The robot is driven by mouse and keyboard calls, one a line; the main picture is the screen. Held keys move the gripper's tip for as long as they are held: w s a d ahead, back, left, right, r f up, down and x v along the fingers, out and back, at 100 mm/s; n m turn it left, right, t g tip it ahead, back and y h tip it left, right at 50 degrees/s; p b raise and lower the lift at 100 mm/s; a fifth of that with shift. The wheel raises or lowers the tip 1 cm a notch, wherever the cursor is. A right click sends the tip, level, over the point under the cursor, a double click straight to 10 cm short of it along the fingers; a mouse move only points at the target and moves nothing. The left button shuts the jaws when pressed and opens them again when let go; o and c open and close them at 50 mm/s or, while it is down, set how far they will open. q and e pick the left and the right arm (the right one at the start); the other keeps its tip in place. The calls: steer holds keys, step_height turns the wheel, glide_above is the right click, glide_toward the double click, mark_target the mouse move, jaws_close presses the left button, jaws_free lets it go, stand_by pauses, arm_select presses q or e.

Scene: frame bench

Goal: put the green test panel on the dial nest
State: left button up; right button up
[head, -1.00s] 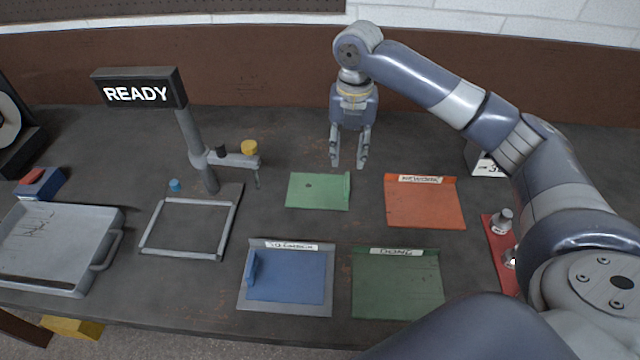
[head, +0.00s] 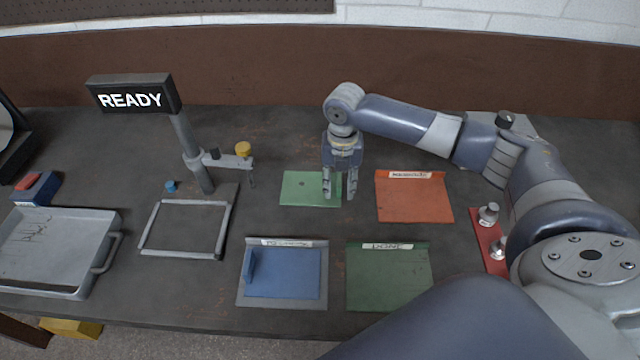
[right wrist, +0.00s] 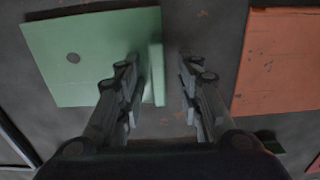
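The green test panel (head: 303,187) lies flat on the bench behind the blue panel, with a small dark spot and a raised lip along its right edge. It also shows in the right wrist view (right wrist: 85,60). My right gripper (head: 339,192) points down at that lip. Its fingers are open (right wrist: 160,88), one on each side of the lip, with gaps showing. The dial nest (head: 222,232) is a grey square frame at the left, beside a post with a dial arm (head: 232,161), and looks empty. My left gripper is not in view.
A blue panel (head: 285,273) lies in a grey labelled tray. A dark green "DONE" tray (head: 390,282) and an orange tray (head: 412,200) stand to the right. A READY sign (head: 132,98) tops the post. A grey tray (head: 55,240) is far left.

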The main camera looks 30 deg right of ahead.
jaws_close()
